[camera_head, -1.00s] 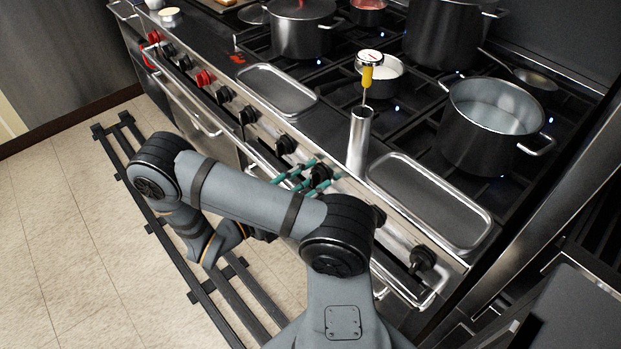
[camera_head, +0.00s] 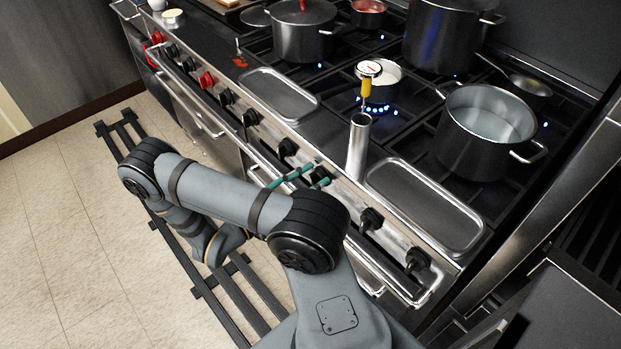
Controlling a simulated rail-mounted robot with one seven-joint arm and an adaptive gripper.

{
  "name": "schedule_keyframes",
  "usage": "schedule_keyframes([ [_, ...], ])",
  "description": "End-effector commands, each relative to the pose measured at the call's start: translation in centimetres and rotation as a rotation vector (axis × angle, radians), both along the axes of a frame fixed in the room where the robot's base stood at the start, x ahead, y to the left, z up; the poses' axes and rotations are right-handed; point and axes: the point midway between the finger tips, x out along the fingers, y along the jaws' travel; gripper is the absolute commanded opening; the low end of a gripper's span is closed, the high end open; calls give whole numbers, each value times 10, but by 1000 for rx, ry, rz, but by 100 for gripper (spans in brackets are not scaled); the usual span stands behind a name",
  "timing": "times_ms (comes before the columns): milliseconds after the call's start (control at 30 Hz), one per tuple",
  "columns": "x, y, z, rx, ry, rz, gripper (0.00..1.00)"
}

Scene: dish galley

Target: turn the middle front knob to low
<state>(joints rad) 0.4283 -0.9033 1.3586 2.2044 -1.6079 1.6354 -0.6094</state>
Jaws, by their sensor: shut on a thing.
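A row of knobs runs along the steel front of the range. My gripper (camera_head: 318,173), with teal fingers, is at this front and shut on a black knob (camera_head: 320,178), just below the upright steel cylinder. The fingers partly cover this knob, and its pointer and marks are too small to read. Blue flames (camera_head: 378,108) show on the burner under the small pot (camera_head: 386,84). Other black knobs show to the left (camera_head: 287,147) and to the right (camera_head: 371,219).
A steel cylinder (camera_head: 358,150) stands behind the held knob, with a yellow-handled thermometer (camera_head: 367,82) above it. Shallow trays (camera_head: 425,207) lie along the front ledge. A large pot (camera_head: 485,130) stands at the right. An oven handle rail (camera_head: 375,288) runs below the knobs.

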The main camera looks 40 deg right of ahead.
Motion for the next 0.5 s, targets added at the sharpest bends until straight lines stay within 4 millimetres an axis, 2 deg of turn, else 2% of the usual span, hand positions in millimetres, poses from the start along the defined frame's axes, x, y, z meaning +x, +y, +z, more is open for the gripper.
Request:
schedule_keyframes([
  [33, -2, -1, 7, -16, 14, -2, 16],
  [500, -1, -1, 6, -14, 71, 0, 16],
])
